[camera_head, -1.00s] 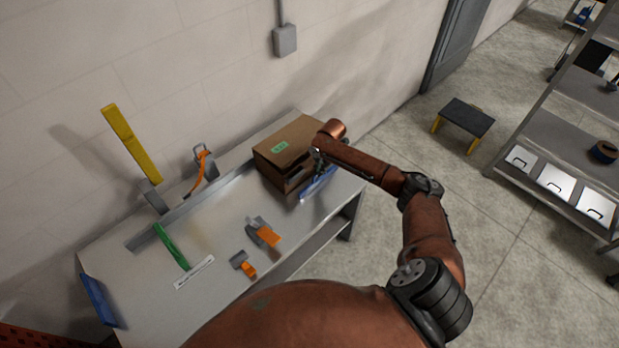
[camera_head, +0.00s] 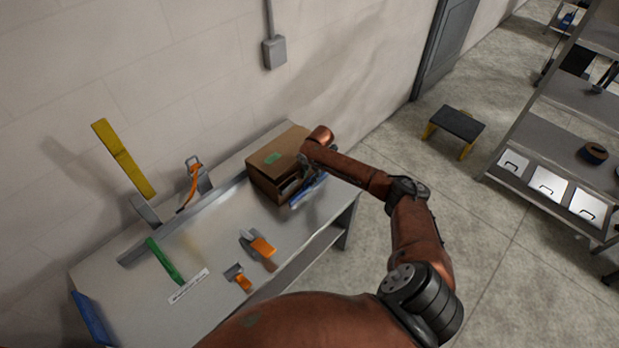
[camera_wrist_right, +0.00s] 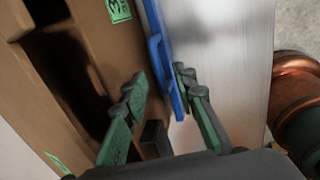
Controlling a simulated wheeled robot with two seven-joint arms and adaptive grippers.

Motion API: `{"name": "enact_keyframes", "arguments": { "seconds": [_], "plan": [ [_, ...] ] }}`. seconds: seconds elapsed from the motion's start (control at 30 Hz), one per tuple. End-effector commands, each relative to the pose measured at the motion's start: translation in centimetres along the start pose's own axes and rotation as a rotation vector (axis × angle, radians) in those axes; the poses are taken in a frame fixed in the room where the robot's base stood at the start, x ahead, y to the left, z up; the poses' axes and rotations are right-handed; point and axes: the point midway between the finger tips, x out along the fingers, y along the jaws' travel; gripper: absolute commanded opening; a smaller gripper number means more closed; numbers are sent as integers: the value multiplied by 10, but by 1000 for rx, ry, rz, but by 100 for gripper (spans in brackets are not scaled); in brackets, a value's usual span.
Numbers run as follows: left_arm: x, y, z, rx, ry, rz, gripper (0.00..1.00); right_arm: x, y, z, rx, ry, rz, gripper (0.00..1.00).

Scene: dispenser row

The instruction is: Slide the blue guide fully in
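The blue guide (camera_wrist_right: 160,45) is a long narrow bar with a raised grip, standing beside the brown cardboard box (camera_wrist_right: 85,70) in the right wrist view. In the head view, the blue guide (camera_head: 309,189) shows partly behind my right gripper (camera_head: 308,168) at the right end of the bench. In the wrist view, my right gripper (camera_wrist_right: 160,82) is open, with the guide's near end and grip between its fingers. The right finger looks close to the guide; contact is unclear. My left gripper is in neither view.
The grey bench (camera_head: 215,235) holds a green bar (camera_head: 165,261), orange-and-grey tools (camera_head: 260,246), an upright yellow bar (camera_head: 122,157) and an orange-strapped holder (camera_head: 193,180). Another blue piece (camera_head: 90,319) is at the bench's left end. The wall is close behind.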

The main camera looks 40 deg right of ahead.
Motion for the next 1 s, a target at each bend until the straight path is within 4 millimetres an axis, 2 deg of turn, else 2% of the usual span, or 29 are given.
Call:
{"name": "enact_keyframes", "arguments": {
  "seconds": [0.17, 0.5, 0.63, 0.8, 1.0],
  "plan": [
    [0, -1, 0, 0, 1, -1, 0, -13, 0, 2, 0, -2, 1, 26],
    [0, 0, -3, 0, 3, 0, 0, -80, 0, 2, -1, -2, 2, 26],
    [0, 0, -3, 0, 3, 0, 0, -102, 0, 1, -1, -1, 2, 26],
    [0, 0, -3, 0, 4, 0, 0, -117, 0, 1, 0, -1, 0, 26],
    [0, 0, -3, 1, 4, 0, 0, -120, 0, 0, 0, 1, 0, 26]
  ]
}}
